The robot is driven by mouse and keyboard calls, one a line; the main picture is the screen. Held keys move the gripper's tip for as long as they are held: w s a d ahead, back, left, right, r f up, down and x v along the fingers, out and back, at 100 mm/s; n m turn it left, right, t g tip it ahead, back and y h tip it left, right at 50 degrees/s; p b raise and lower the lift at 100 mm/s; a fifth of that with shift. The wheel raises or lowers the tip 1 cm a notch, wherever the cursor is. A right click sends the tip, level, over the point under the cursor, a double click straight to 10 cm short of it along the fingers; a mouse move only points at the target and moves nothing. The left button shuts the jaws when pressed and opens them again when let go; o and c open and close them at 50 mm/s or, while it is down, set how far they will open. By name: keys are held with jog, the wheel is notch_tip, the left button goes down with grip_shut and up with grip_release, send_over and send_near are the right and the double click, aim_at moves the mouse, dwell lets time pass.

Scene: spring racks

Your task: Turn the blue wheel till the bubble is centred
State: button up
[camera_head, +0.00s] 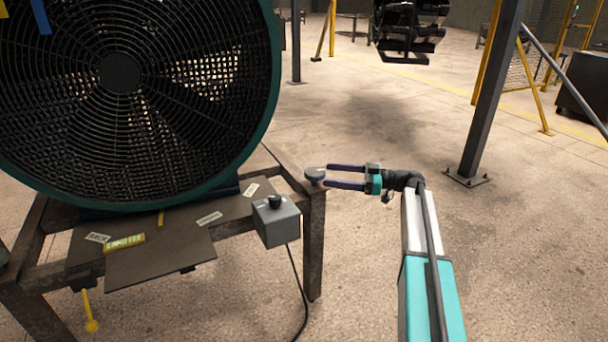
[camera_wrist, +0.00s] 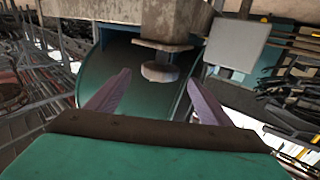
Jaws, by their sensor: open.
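A small round grey-blue wheel (camera_head: 315,174) sits at the right corner of the fan's stand in the head view. In the wrist view a pale knob (camera_wrist: 160,71), which looks like the same wheel, hangs on a short stem below a beam. My gripper (camera_head: 328,176) is open, with its two purple fingers pointing left at the wheel. In the wrist view the fingertips (camera_wrist: 160,77) lie on either side of the knob, with gaps. A yellow strip (camera_head: 125,243), perhaps the level, lies on the stand's plate. Its bubble is too small to make out.
A large caged fan (camera_head: 120,75) stands on the dark metal stand (camera_head: 314,240). A grey box with a black knob (camera_head: 276,220) is mounted near the wheel, its cable hanging to the floor. A dark post (camera_head: 485,100) rises at right. The floor between is clear.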

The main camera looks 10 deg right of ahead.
aim_at(305, 172)
jog(key=b+x, duration=0.2)
jog(key=x, duration=0.8)
jog(key=c, duration=1.1)
jog(key=shift+o, duration=0.2)
